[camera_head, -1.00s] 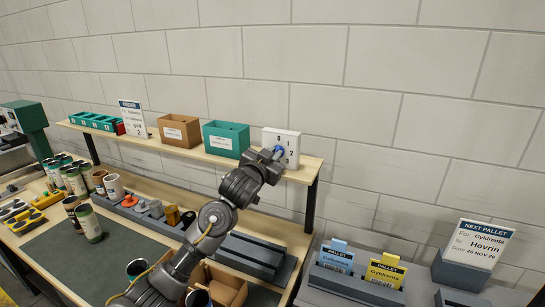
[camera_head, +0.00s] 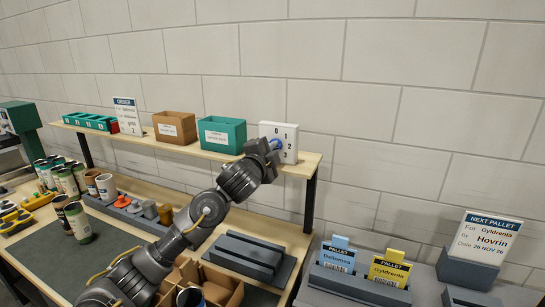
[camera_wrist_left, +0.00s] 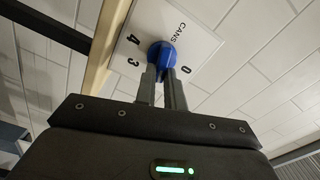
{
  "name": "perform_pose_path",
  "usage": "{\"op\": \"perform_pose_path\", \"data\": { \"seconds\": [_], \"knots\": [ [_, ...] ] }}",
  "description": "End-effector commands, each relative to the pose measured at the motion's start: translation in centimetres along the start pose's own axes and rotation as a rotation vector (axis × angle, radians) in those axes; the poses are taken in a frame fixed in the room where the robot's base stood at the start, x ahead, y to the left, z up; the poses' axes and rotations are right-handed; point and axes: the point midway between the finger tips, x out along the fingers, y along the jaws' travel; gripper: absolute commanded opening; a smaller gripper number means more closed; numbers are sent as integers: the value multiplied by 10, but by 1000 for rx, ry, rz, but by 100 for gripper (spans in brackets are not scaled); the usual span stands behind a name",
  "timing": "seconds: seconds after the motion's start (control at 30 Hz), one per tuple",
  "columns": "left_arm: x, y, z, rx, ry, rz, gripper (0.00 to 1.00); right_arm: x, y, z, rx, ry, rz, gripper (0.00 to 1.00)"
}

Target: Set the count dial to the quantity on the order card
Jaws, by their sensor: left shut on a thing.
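The count dial is a white plate (camera_head: 289,146) standing at the right end of the shelf, with the numbers 0, 1 and 2 showing in the head view. Its blue knob (camera_head: 276,144) is mostly hidden by my left gripper (camera_head: 271,149). In the left wrist view the plate (camera_wrist_left: 195,35) shows "CANS", 0, 3 and 4. There my left gripper (camera_wrist_left: 161,74) is shut on the blue knob (camera_wrist_left: 160,53). I cannot tell which number the knob points to. The order card (camera_head: 128,117) stands on the shelf's left part; its bottom figure looks like 2.
A teal box (camera_head: 222,134) and a brown box (camera_head: 175,127) stand on the shelf (camera_head: 200,152) left of the dial. Several cans stand on the bench below. A "next pallet" card (camera_head: 482,239) and pallet tags (camera_head: 388,269) are at the lower right.

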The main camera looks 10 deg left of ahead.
Motion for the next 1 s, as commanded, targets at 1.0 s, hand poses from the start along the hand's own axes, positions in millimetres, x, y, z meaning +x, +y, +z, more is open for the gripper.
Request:
{"op": "perform_pose_path", "data": {
  "seconds": [1.0],
  "knots": [
    [0, 3, 1, 316, 0, -1, 0, 30, 0, 3, 0, 0, 0, 36]
  ]
}}
